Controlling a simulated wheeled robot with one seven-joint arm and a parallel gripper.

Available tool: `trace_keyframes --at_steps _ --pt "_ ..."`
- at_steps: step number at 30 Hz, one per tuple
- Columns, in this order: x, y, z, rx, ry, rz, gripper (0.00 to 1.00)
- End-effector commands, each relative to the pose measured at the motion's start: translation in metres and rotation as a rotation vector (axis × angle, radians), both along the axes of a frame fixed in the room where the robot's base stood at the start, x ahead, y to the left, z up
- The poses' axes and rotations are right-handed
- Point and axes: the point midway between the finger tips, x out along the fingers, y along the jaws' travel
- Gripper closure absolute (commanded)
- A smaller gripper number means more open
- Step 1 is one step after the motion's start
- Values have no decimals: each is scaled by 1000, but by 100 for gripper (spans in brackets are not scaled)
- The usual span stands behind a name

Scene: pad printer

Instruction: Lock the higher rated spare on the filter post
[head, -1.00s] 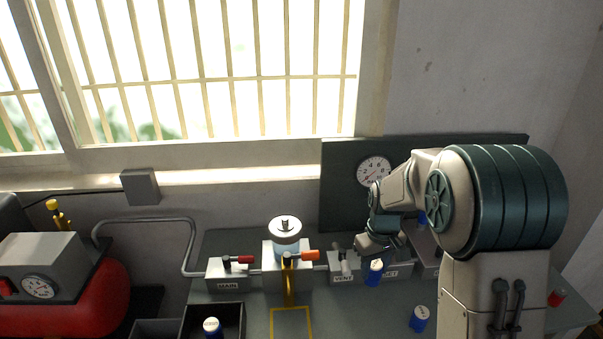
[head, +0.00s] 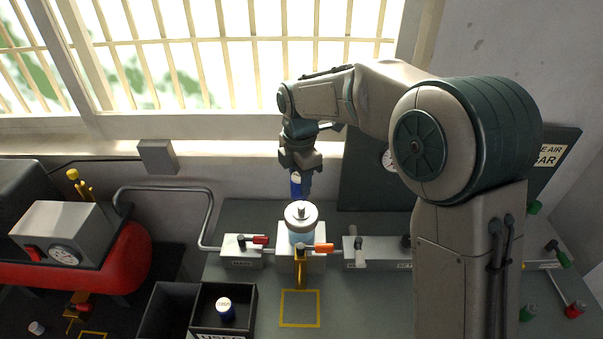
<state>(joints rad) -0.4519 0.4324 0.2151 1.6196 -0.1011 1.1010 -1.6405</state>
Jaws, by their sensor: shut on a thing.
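My gripper (head: 299,178) is shut on a blue spare with a pale top (head: 296,187). It holds this spare upright in the air, above and slightly behind the filter post. The filter post (head: 301,217) has a round pale top with a small raised stub in its middle, and it stands on a white block (head: 292,240). The held spare and the post look apart. Any rating on the held spare is too small to read.
A MAIN valve block with a red lever (head: 260,240) is left of the post. An orange lever (head: 323,248) sticks out to its right, beside another valve block (head: 375,254). A yellow square (head: 299,308) marks bare bench in front. A dark two-part bin (head: 167,308) stands front left.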

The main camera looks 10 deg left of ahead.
Motion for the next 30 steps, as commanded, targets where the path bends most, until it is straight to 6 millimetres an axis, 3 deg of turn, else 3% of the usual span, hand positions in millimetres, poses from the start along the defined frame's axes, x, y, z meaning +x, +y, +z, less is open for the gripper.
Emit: trace_keyframes --at_steps 9,21,30 --pt "3 -4 1 1 1 -9 96" --pt "1 -2 -28 0 0 -4 96" --pt "1 -1 -32 1 -1 -4 96"
